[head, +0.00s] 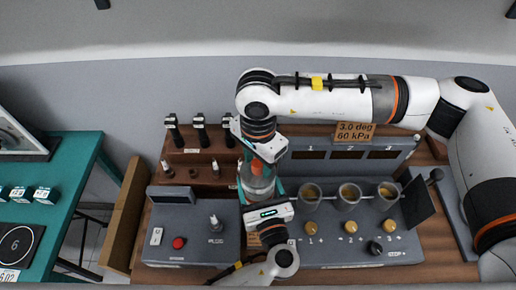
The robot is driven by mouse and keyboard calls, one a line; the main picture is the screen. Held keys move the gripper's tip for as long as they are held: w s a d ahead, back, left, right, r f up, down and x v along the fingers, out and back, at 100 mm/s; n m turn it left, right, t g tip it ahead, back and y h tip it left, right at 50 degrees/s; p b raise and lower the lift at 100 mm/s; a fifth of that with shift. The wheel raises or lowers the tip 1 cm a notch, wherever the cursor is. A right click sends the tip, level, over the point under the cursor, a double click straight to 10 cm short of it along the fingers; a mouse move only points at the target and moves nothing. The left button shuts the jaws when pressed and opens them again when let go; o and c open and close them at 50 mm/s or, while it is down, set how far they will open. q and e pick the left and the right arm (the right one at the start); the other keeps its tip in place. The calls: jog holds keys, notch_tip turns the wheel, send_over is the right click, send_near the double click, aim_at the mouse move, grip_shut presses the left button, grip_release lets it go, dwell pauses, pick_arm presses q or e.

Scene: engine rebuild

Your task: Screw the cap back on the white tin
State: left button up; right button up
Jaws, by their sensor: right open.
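The white tin (257,187) stands near the middle of the bench and looks pale and greyish. An orange-red cap (256,168) shows at its top; I cannot tell whether it is seated or only resting there. My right gripper (259,158) points down just above the cap, open. Its fingertips are partly hidden by its own body. My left gripper (259,199) comes from the front and is close against the tin, with teal parts along the tin's sides. Whether its fingers press on the tin is unclear.
Three grey cups (349,195) stand on a grey console to the right, with brass knobs in front. A grey control box (190,235) with a red button is at the left. Black-topped tools (200,130) stand on a wooden rack behind. A teal table (65,205) is far left.

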jog(key=shift+f, duration=0.3)
grip_shut()
jog(key=shift+o, duration=0.8)
grip_release()
notch_tip(320, 180, up, 12)
